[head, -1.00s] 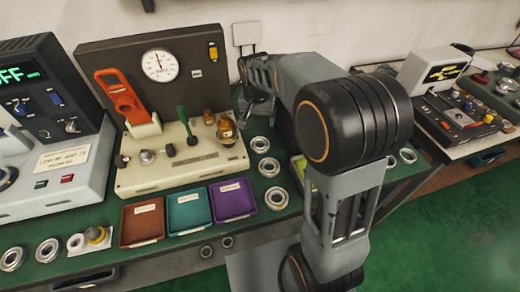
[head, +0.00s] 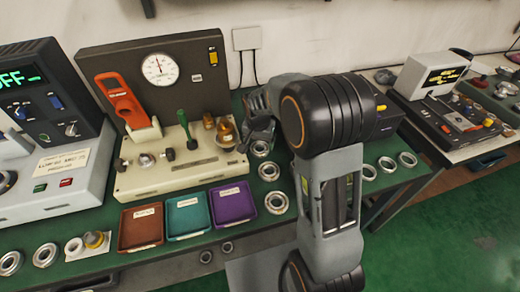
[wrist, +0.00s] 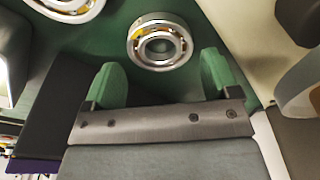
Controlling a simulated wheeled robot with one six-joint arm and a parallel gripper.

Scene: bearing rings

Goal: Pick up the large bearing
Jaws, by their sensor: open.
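Three metal bearing rings stand in a column on the green bench right of the cream gauge machine: a far one (head: 261,148), a middle one (head: 269,171) and a near one (head: 276,202). Which is the large one I cannot tell for sure. My gripper (head: 258,128) is by the machine's right end, close to the far ring; its fingers are hard to make out there. In the wrist view my gripper (wrist: 162,82) shows two green fingers, apart and empty. A ring with visible balls (wrist: 160,42) lies just beyond the fingertips, roughly centred between them.
The gauge machine (head: 180,165) stands close to my gripper. Brown (head: 141,228), teal (head: 188,214) and purple (head: 233,203) trays line the front. Several more rings lie right of my arm (head: 387,164) and at front left (head: 45,255). Another ring (wrist: 72,5) edges the wrist view.

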